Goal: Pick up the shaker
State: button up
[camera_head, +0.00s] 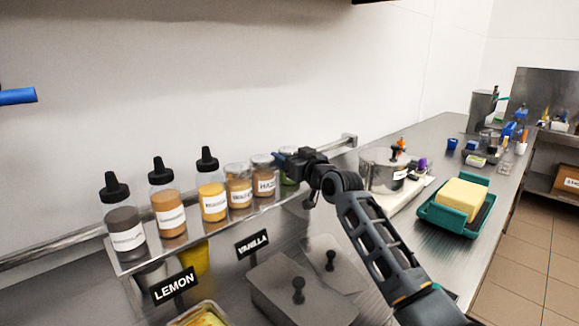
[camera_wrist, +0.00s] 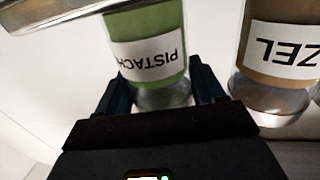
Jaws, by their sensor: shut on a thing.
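The shaker between my fingers is a clear jar with green contents and a white label reading "PISTACH…", in the wrist view (camera_wrist: 148,52). It appears upside down there. My gripper (camera_wrist: 160,92) is shut on it, one dark finger on each side. In the head view my gripper (camera_head: 285,160) is at the right end of the shelf. Only a small part of the green jar (camera_head: 289,180) shows below it; the gripper hides the rest. I cannot tell whether the jar rests on the shelf or is just above it.
A brown jar with a "ZEL" label (camera_wrist: 282,50) stands close beside the held jar. Several other jars and black-capped bottles (camera_head: 211,192) line the metal shelf (camera_head: 125,262). Lidded tubs (camera_head: 290,290) sit below.

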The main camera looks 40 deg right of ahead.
jog(key=shift+r, duration=0.1)
jog(key=shift+r+p, duration=0.35)
jog(key=shift+r, duration=0.15)
notch_tip(320, 180, up, 4)
jog(key=shift+f+p, duration=0.1)
jog(key=shift+p, duration=0.95)
jog(key=s+d+r, duration=0.6)
jog(key=s, duration=0.4)
jog(key=shift+d, duration=0.1)
